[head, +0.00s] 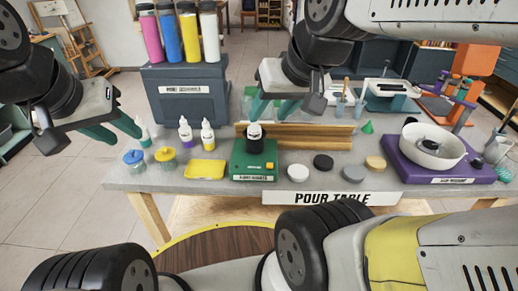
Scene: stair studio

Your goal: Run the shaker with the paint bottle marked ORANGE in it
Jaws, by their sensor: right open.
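A green shaker box (240,161) with a front label and an orange-yellow button (270,167) stands at the front middle of the table. A small white bottle (254,132) stands upright in its dark holder; its marking is too small to read. My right gripper (273,106) is open, with its teal fingers just above and to the right of that bottle. I cannot tell whether a finger touches it. My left gripper (115,132) is open and empty beyond the table's left end. Other small bottles stand left of the shaker: a teal-marked one (144,136) and two with purple (185,132) and yellow (207,139) marks.
Blue-lidded (134,160) and yellow-lidded (165,159) jars and a yellow tray (205,169) lie left of the shaker. Several round pucks (298,172) lie right of it. A wooden rail (315,143) runs behind. A white bowl (433,150) sits on a purple base (405,166) at right.

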